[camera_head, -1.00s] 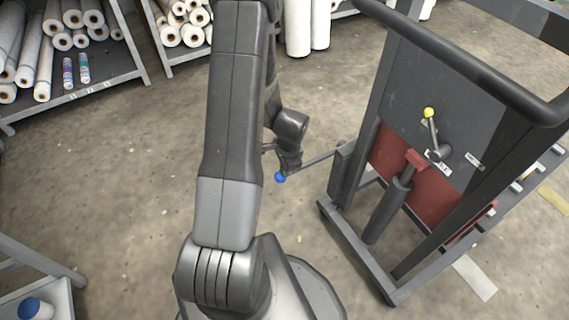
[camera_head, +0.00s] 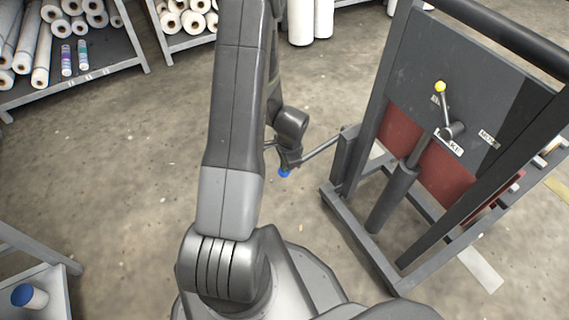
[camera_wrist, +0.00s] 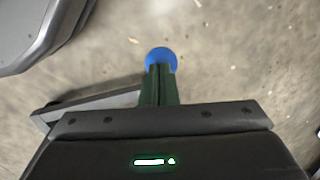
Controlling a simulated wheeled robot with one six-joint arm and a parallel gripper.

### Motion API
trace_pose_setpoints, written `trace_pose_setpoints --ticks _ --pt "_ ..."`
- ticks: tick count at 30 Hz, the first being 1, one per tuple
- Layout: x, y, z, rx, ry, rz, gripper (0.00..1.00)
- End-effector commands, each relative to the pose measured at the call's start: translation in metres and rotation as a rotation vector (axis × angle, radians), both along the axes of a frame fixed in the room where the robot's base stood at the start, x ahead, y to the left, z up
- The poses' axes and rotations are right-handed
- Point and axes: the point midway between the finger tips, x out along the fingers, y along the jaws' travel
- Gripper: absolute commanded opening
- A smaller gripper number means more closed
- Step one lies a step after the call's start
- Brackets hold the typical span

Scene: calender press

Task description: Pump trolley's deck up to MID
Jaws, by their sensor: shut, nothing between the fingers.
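The trolley (camera_head: 352,230) stands at the right, a dark grey frame with a grey panel and a red plate (camera_head: 450,180) behind its pump cylinder (camera_head: 390,198). A thin pump lever (camera_head: 322,147) slopes down leftward from the trolley to a blue knob (camera_head: 284,174). My gripper (camera_head: 288,160) is at the knob, just above it, partly covering it. In the wrist view, my gripper's dark green fingers (camera_wrist: 158,84) are together and empty, with the blue knob (camera_wrist: 161,57) at their tips. Whether they touch it is unclear. I cannot read the deck's height here.
A lever with a yellow knob (camera_head: 440,87) is on the trolley panel, beside small labels, one reading MOVE (camera_head: 489,138). Shelves with white rolls (camera_head: 40,60) stand at the back left. A grey stand (camera_head: 60,285) is at lower left. The floor between is clear.

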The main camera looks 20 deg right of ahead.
Motion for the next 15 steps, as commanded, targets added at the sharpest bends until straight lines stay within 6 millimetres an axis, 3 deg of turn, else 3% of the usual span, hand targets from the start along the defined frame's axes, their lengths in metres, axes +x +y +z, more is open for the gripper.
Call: trace_pose_setpoints --ticks 1,7,15 --pt "-0.003 0.002 -0.01 0.006 0.011 0.0 0.0" --pt "-0.003 0.001 -0.002 0.005 0.009 0.001 0.0" --pt "-0.003 -0.006 0.045 -0.004 -0.004 0.005 0.0"
